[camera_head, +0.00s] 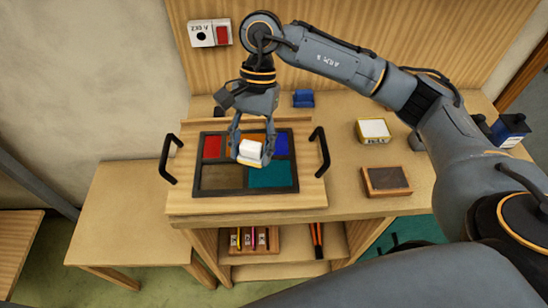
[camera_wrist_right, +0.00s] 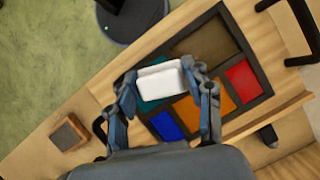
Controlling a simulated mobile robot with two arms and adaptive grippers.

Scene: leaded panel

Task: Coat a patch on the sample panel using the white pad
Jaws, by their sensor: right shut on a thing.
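The sample panel is a dark leaded frame (camera_head: 221,192) with red (camera_head: 212,146), orange, blue (camera_head: 282,146), brown (camera_head: 222,177) and teal (camera_head: 268,175) patches. It lies on a wooden board with black handles. My right gripper (camera_head: 250,150) is shut on the white pad (camera_head: 249,152) over the middle of the panel. In the right wrist view the pad (camera_wrist_right: 160,78) sits between the fingertips, partly covering the teal patch. I cannot tell whether the pad touches the panel. The gripper partly hides the orange patch, which shows in the wrist view (camera_wrist_right: 212,95). My left gripper is not in view.
On the bench right of the board are a yellow-and-white box (camera_head: 373,130) and a wooden block with a dark top (camera_head: 387,180). A blue object (camera_head: 303,98) is behind the board. A shelf below holds a wooden rack (camera_head: 254,240). A lower table (camera_head: 125,210) at left is clear.

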